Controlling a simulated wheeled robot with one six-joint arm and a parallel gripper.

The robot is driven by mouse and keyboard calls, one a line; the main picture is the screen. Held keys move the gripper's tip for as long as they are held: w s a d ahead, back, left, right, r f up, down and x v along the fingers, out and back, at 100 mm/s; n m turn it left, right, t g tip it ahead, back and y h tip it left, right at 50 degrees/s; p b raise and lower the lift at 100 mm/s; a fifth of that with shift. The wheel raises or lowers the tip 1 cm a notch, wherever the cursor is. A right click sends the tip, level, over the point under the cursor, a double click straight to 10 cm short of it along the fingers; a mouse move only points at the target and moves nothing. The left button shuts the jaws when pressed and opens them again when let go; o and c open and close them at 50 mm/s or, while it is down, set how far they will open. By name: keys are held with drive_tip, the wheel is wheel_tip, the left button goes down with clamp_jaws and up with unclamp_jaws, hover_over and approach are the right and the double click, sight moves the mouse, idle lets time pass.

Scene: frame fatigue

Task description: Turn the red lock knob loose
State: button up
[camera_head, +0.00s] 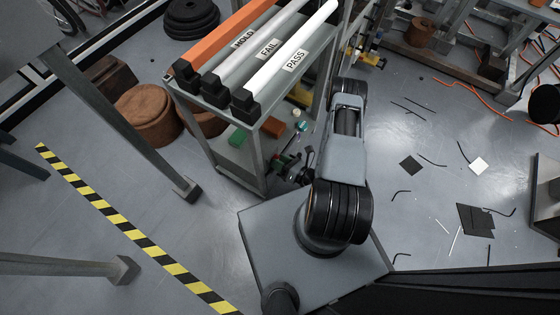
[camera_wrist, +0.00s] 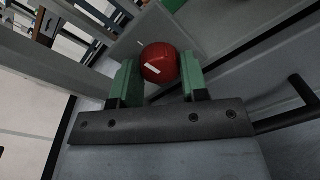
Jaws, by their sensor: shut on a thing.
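The red lock knob (camera_wrist: 160,60) is round, with a short white mark on its face, in the upper middle of the wrist view. My gripper (camera_wrist: 159,70) has one green finger on each side of the knob and is shut on it. A grey panel or plate lies behind the knob. The knob's far side and its mounting are hidden. In the head view I cannot make out the knob, and the gripper is not clear there.
A grey rack (camera_head: 256,115) stands beside my arm, bearing orange, grey and white tubes labelled HOLD, FAIL and PASS (camera_head: 293,62). A dark bar handle (camera_wrist: 302,90) is at right in the wrist view. Dark scraps (camera_head: 474,219) litter the floor at right.

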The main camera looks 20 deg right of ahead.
idle(0.4)
drive_tip(key=o, duration=0.9)
drive_tip(key=shift+s+d, duration=0.1)
drive_tip(key=shift+p+v, duration=1.4)
drive_tip(key=shift+v, duration=5.4)
